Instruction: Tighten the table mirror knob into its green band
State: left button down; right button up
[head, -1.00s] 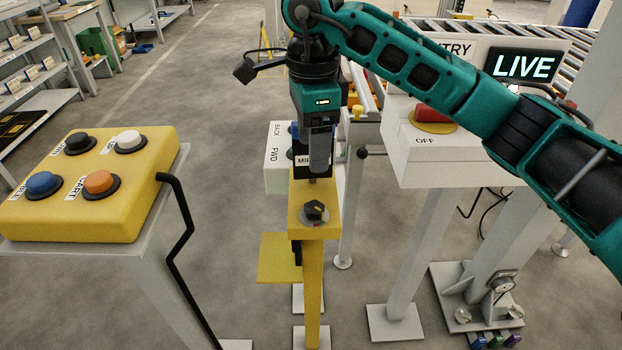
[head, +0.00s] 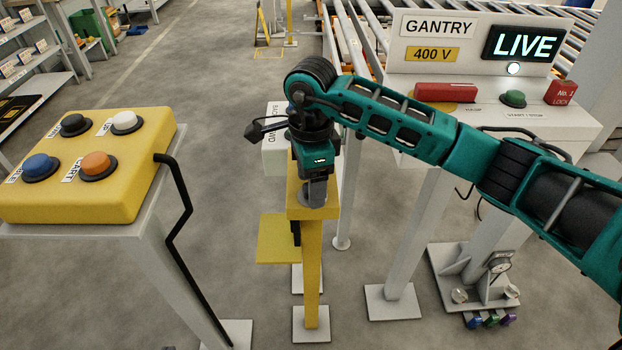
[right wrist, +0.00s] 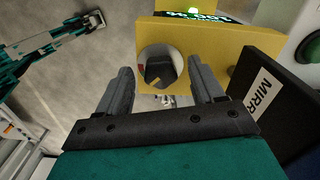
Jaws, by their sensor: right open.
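The mirror knob (right wrist: 160,70) shows in the right wrist view as a dark knob with an orange pointer, on a pale round dial on a yellow plate (right wrist: 225,45). A small red mark is at the dial's left; I cannot make out a green band. My right gripper (right wrist: 160,78) is open, its two grey fingers on either side of the knob in that view, apart from it. In the head view my right gripper (head: 314,197) points down over the top of the yellow post (head: 312,265) and hides the knob. My left gripper is not in the head view.
A black plate with a partly cut-off "MIRR" label (right wrist: 268,92) stands close right of the fingers. A yellow button box (head: 90,185) is at left, with a bent black rod (head: 180,210) beside it. The gantry panel (head: 480,110) stands at right.

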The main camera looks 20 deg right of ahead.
jog(key=shift+c, duration=0.6)
jog(key=c, duration=0.9)
jog(key=shift+m, duration=0.5)
jog(key=shift+c, duration=0.2)
jog(key=shift+m+b, duration=0.3)
jog(key=shift+m, duration=0.3)
jog(key=o, duration=1)
jog(key=shift+o, duration=0.3)
